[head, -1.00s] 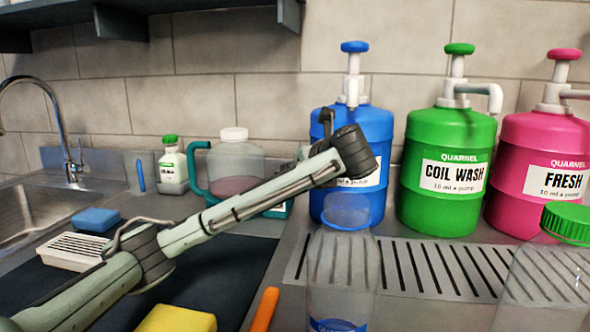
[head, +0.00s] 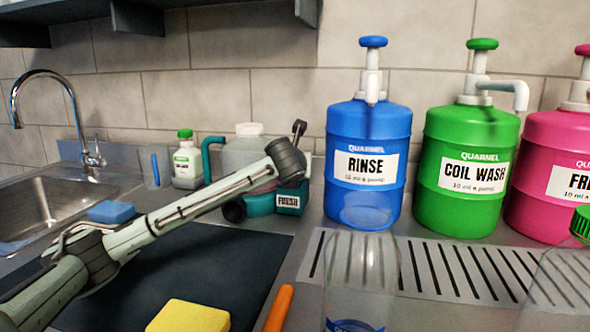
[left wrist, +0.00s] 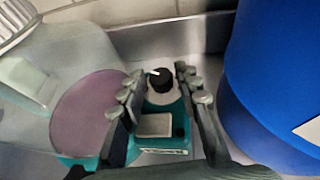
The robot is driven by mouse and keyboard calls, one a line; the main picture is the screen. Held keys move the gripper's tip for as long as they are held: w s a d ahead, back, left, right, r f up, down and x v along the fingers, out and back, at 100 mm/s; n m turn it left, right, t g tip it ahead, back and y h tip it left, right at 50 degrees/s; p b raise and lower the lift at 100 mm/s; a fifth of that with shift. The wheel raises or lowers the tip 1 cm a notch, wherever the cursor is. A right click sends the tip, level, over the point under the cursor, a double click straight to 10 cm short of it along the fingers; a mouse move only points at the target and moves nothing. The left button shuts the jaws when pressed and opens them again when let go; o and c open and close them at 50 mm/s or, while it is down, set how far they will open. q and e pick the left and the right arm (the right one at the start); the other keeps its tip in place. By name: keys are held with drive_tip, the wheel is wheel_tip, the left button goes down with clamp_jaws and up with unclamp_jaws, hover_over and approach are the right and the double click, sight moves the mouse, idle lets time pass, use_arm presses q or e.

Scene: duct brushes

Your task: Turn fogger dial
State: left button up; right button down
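The fogger (head: 290,198) has a teal body with a FRESH label, a handle and a clear tank. It stands at the back of the counter, left of the blue jug. In the left wrist view, its black dial (left wrist: 161,80) with a white pointer mark shows on a pale round plate. My left gripper (left wrist: 160,74) is open, one finger on each side of the dial, with gaps between. Whether it is at dial height I cannot tell. In the head view my left wrist hides part of the fogger and my fingers are mostly hidden. My right gripper is in neither view.
The blue RINSE jug (head: 369,130) stands close right of the fogger, with the green COIL WASH jug (head: 466,145) and a pink jug beyond. A clear bottle (head: 360,275) stands in front. A small white bottle (head: 187,165) and the sink are left.

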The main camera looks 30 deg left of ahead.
use_arm(q)
drive_tip(key=shift+w, duration=0.15)
drive_tip(key=shift+c, duration=0.2)
clamp_jaws()
drive_tip(key=shift+w+d+n+g+y, duration=0.2)
drive_tip(key=shift+n+g+y, duration=0.3)
drive_tip(key=shift+n+y, duration=0.5)
drive_tip(key=shift+n+g+y, duration=0.9)
drive_tip(key=shift+n+y, duration=0.3)
drive_tip(key=shift+o, duration=0.2)
unclamp_jaws()
